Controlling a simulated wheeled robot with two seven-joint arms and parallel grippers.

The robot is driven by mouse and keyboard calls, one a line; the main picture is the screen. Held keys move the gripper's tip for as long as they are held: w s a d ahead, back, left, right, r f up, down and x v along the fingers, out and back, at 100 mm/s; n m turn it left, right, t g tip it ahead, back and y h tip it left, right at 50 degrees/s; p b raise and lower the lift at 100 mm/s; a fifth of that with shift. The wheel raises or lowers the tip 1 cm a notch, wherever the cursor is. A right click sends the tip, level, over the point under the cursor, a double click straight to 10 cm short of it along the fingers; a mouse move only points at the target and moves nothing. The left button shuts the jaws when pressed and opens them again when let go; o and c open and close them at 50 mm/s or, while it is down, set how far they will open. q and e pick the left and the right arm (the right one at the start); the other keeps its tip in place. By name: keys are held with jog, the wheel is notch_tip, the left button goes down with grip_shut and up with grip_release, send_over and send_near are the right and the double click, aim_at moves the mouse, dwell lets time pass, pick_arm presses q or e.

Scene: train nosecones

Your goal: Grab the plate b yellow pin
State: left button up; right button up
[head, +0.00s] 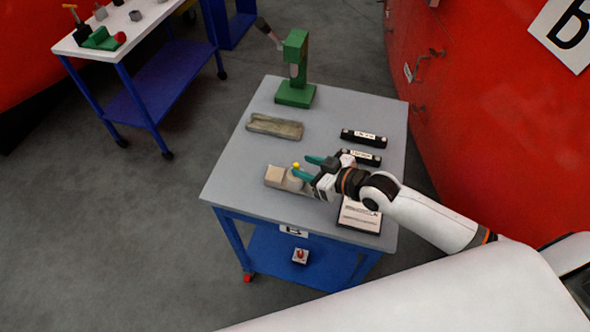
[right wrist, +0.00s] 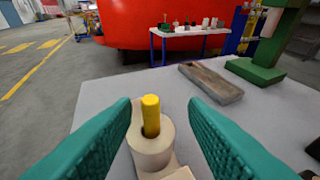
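The yellow pin (right wrist: 151,115) stands upright in a round beige holder (right wrist: 150,145) in the right wrist view. In the head view the pin's yellow top (head: 296,165) shows just by the fingertips, on a beige block (head: 278,177) on the grey table (head: 235,165). My right gripper (head: 305,167) is open, with teal fingers. In the right wrist view its fingers (right wrist: 158,108) lie on either side of the pin, with gaps on both sides. My left gripper is not in view.
A green stand (head: 296,75) and a grey-brown bar (head: 275,126) are at the table's back. Black labelled blocks (head: 363,137) and a white card (head: 360,215) lie to the right. A red wall (head: 490,110) stands close on the right.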

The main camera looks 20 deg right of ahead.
jog(key=shift+w+a+p, duration=0.6)
jog(key=shift+a, duration=0.15)
jog(key=shift+x, duration=1.2)
jog(key=shift+w+a+f+p, duration=0.2)
jog(key=shift+a+f+p, duration=0.05)
jog(key=shift+f+p, duration=0.05)
jog(key=shift+w+f, duration=0.1)
jog(key=shift+f, duration=0.05)
jog(key=shift+c, duration=1.4)
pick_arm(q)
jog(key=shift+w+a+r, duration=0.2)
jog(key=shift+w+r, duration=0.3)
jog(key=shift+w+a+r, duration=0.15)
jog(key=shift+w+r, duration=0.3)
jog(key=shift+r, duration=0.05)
pick_arm(e)
grip_shut()
